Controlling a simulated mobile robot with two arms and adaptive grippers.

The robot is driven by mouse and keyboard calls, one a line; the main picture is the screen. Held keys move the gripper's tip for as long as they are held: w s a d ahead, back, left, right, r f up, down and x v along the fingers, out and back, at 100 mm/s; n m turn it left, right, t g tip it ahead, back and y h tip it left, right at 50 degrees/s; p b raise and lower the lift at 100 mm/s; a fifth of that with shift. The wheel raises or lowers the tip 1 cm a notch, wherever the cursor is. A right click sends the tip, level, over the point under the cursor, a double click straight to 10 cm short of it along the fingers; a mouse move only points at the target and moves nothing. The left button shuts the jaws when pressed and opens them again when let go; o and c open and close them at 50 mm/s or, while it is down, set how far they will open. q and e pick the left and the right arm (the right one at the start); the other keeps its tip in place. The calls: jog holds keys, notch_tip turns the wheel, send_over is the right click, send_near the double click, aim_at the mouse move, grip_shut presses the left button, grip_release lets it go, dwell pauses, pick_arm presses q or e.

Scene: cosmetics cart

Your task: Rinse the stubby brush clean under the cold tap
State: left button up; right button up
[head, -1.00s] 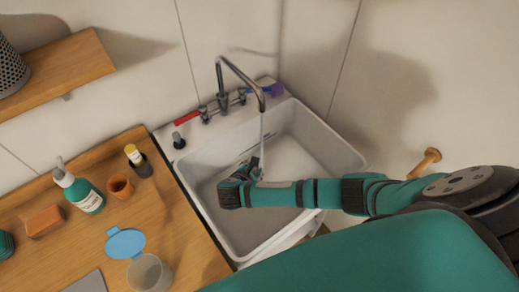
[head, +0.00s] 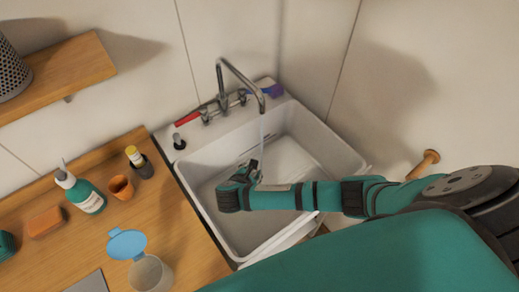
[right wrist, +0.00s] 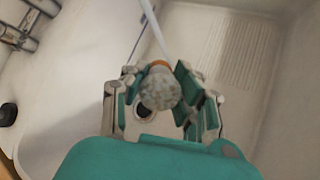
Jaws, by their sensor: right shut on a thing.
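My right gripper (head: 256,168) is inside the sink basin, below the running tap (head: 240,80). In the right wrist view its fingers (right wrist: 160,88) are shut on the stubby brush (right wrist: 158,92), which shows a round, mottled grey end and a bit of orange behind it. The brush is too small to make out in the head view. A thin water stream (head: 262,128) falls from the spout towards the gripper; in the right wrist view the stream (right wrist: 152,25) reaches down behind the brush. A blue marking (head: 271,90) is right of the tap, a red one (head: 187,118) left. My left gripper is out of view.
The white sink (head: 326,148) has walls close around my right gripper; its drain (right wrist: 143,110) lies below. On the wooden counter (head: 190,235) at left stand a pump bottle (head: 88,197), an orange cup (head: 121,187), a dark yellow-capped container (head: 140,163) and a clear jar (head: 150,273).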

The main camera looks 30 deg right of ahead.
jog(key=shift+s+a+r, duration=0.3)
jog(key=shift+r, duration=0.2)
jog(key=shift+s+a+r, duration=0.1)
jog(key=shift+s+a, duration=0.15)
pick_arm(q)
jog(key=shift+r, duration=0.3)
pick_arm(e)
jog(key=shift+v, duration=1.65)
